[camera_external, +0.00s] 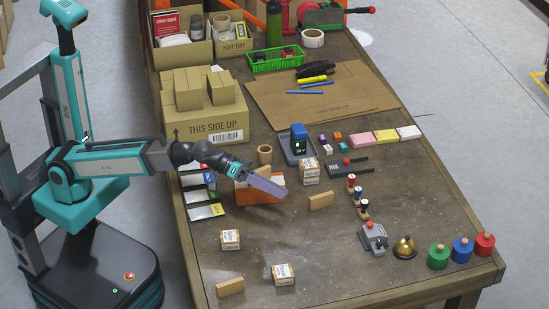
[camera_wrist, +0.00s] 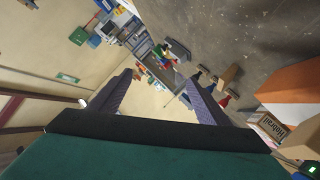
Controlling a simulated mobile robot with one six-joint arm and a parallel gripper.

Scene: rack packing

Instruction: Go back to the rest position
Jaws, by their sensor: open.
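My gripper (camera_external: 279,189) reaches out low over the middle of the table, its purple fingers in front of an orange-and-white holder (camera_external: 243,193). In the wrist view the two fingers of my gripper (camera_wrist: 158,80) stand apart with nothing between them. An orange surface (camera_wrist: 292,84) shows at the right of the wrist view, beside the fingers. The fingers hide part of the holder in the external view; I cannot tell whether they touch it.
Small labelled cartons (camera_external: 309,172) and wooden blocks (camera_external: 321,201) stand around the gripper. A large cardboard box (camera_external: 214,122) is behind the arm. Stamps (camera_external: 358,190), a bell (camera_external: 404,247) and coloured weights (camera_external: 462,250) stand to the right. The table's front middle is mostly clear.

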